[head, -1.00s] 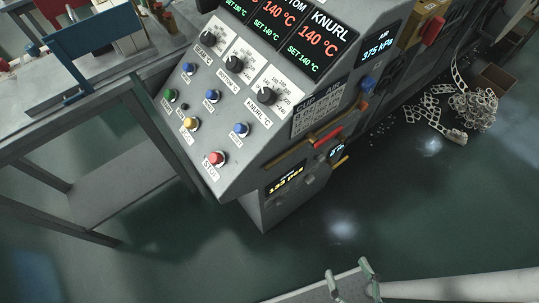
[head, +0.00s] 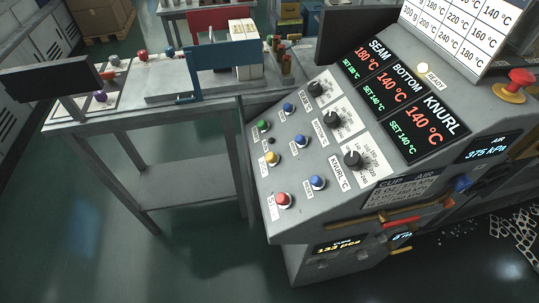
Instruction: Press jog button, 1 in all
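The sloped grey control panel (head: 316,205) stands right of centre in the head view. It carries a green button (head: 264,125), a yellow button (head: 273,159), a red button (head: 283,200) and blue buttons: upper (head: 288,107), middle (head: 300,141) and lower (head: 317,182). The small labels beside the buttons are too small to read, so I cannot tell which is jog. Black dials (head: 352,159) sit to their right. Displays above read seam 180 °C, bottom 140 °C and knurl 140 °C (head: 424,124). My gripper is not in view.
A grey table (head: 190,180) stands left of the panel, with a blue frame (head: 222,56) and a dark screen (head: 50,79) on it. A red mushroom knob (head: 521,77) is at the right. Paper scrap (head: 520,229) lies on the floor right. Floor at lower left is clear.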

